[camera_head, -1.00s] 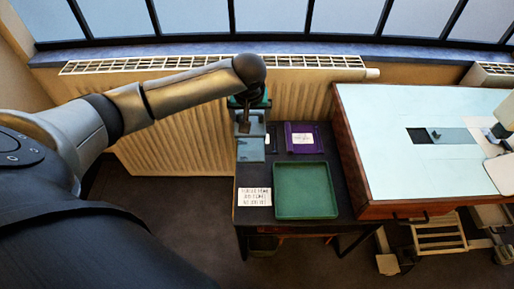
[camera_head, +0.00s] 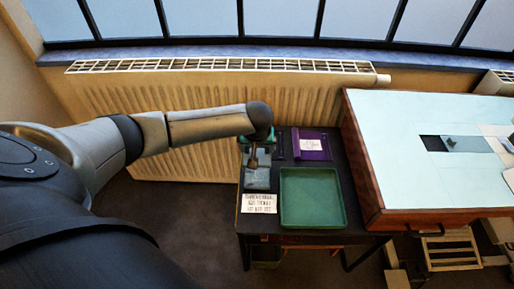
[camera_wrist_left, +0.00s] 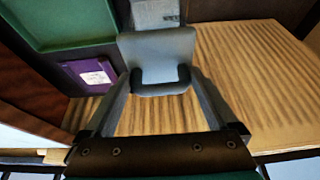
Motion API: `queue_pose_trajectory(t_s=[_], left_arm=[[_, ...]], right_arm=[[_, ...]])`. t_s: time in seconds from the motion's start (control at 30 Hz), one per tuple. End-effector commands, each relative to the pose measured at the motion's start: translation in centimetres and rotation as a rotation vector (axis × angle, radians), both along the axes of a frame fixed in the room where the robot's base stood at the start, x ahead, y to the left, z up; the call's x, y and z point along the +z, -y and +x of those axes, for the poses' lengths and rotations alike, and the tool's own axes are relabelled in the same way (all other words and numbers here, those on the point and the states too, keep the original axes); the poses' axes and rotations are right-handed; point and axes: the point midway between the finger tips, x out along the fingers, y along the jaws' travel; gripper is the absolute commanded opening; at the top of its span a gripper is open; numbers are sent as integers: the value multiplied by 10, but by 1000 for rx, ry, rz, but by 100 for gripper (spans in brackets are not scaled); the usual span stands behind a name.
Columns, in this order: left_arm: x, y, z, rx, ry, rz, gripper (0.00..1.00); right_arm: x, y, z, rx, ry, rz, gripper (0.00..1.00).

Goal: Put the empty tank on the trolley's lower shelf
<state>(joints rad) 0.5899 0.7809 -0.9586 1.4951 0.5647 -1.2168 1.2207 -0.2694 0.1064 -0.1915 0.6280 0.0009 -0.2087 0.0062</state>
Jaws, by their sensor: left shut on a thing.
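My left gripper (camera_head: 253,160) is over the back left of the dark trolley (camera_head: 240,240). It is shut on a grey block-like thing (camera_head: 257,179), which I take to be the tank. The lower shelf is mostly hidden under the top. My right gripper is not in view.
On the trolley top are a green tray (camera_head: 314,227), a purple item (camera_head: 312,145) and a white printed card (camera_head: 259,200). A large pale-topped table (camera_head: 400,180) stands close on the right. A radiator (camera_head: 190,125) runs behind. Floor is clear at front left.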

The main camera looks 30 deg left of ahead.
Motion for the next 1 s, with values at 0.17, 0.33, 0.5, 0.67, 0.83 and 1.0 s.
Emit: queue_pose_trajectory(t_s=[0.17, 0.33, 0.5, 0.67, 0.83, 1.0], left_arm=[[-2, 0, 0, 1, 2, -1, 0], [-3, 0, 0, 1, 0, 0, 100], [-2, 0, 0, 0, 0, 1, 100], [11, 1, -3, 0, 0, 0, 100], [40, 8, -12, -1, 0, 0, 100], [72, 15, -23, -1, 1, -2, 100]], right_arm=[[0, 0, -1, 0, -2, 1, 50], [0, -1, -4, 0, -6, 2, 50], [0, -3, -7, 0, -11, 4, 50], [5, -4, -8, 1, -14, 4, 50], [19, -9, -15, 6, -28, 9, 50], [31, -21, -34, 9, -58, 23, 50]])
